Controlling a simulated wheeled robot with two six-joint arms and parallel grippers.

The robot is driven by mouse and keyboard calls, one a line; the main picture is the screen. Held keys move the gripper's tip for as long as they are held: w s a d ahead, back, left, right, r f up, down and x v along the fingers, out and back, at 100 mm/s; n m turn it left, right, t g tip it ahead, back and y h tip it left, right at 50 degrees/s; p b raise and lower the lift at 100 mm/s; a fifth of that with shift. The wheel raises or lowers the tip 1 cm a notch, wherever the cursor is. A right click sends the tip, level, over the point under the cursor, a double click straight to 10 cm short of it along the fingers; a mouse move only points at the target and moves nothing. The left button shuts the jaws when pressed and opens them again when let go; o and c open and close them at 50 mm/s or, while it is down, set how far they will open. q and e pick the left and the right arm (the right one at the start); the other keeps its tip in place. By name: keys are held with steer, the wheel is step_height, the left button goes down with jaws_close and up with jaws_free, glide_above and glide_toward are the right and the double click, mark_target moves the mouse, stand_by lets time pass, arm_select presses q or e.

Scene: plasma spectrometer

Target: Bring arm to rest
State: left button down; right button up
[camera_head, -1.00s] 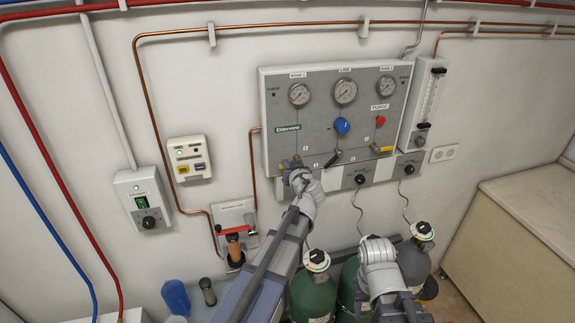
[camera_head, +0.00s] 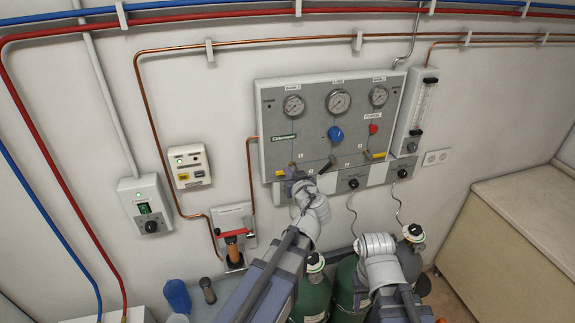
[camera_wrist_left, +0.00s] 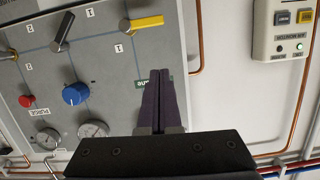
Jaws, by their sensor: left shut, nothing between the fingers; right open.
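My left gripper (camera_head: 298,181) is in front of the lower left of the grey gas panel (camera_head: 300,150), its arm reaching up from the bottom middle. In the left wrist view its dark fingers (camera_wrist_left: 155,105) are shut together with nothing between them, in front of the panel face. The yellow-handled valve (camera_wrist_left: 142,23) stands beyond the fingertips, apart from them. My right arm's wrist (camera_head: 376,247) shows low at centre right, in front of the gas cylinders. Its fingers are hidden.
Green gas cylinders (camera_head: 312,297) stand below the panel. The panel carries gauges, a blue knob (camera_head: 335,134) and a red knob (camera_head: 373,129). A lever switch (camera_head: 234,245) is left of my left arm. A beige counter (camera_head: 530,210) is at right.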

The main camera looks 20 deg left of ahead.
arm_select(q)
steer(key=shift+s+d+r, duration=0.15)
steer(key=shift+s+d, duration=0.15)
steer(key=shift+d, duration=0.1)
